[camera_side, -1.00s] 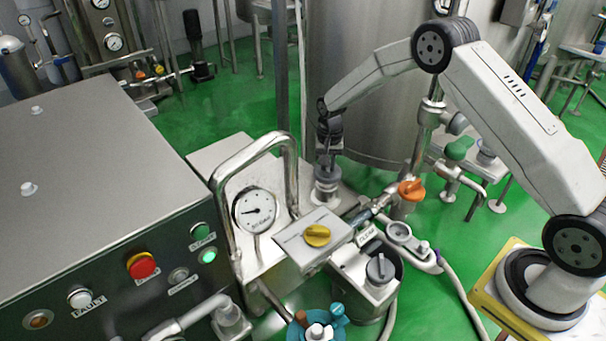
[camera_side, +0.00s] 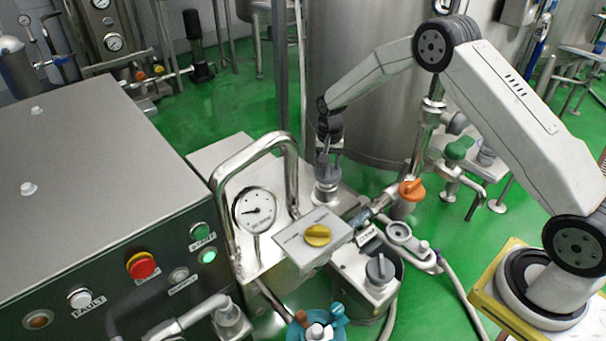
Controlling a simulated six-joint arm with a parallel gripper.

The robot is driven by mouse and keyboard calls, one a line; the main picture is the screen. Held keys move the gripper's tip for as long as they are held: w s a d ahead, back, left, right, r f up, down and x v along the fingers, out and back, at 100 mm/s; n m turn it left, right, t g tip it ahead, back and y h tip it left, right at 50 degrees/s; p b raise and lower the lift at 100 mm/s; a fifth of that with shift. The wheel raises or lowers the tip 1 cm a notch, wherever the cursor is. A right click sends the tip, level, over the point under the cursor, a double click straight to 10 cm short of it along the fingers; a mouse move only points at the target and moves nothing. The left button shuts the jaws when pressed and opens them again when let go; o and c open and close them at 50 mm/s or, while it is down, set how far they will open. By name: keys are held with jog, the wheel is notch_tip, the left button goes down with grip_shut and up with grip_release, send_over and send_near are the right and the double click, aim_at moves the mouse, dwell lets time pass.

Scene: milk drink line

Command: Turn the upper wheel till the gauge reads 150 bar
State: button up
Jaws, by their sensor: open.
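The round pressure gauge (camera_side: 255,211) has a white dial and stands beside the bent metal tube. Its needle points to the left; the numbers are too small to read. A grey wheel (camera_side: 327,176) sits on top of an upright metal fitting behind the yellow-knob box, and it looks like the upper wheel. My gripper (camera_side: 328,158) points straight down at this wheel. Its fingers are open and close to the wheel's top, partly overlapping it. I cannot tell whether they touch it. A second grey knob (camera_side: 380,270) sits lower, at the front right.
The bent metal tube (camera_side: 253,147) rises left of the wheel. A box with a yellow knob (camera_side: 317,235) stands in front. An orange-handled valve (camera_side: 411,190) is to the right. The large steel tank (camera_side: 365,90) stands close behind my gripper. A control cabinet (camera_side: 90,170) fills the left.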

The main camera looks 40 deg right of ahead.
jog(key=shift+r, duration=3.7)
jog(key=shift+f, duration=3.9)
grip_shut()
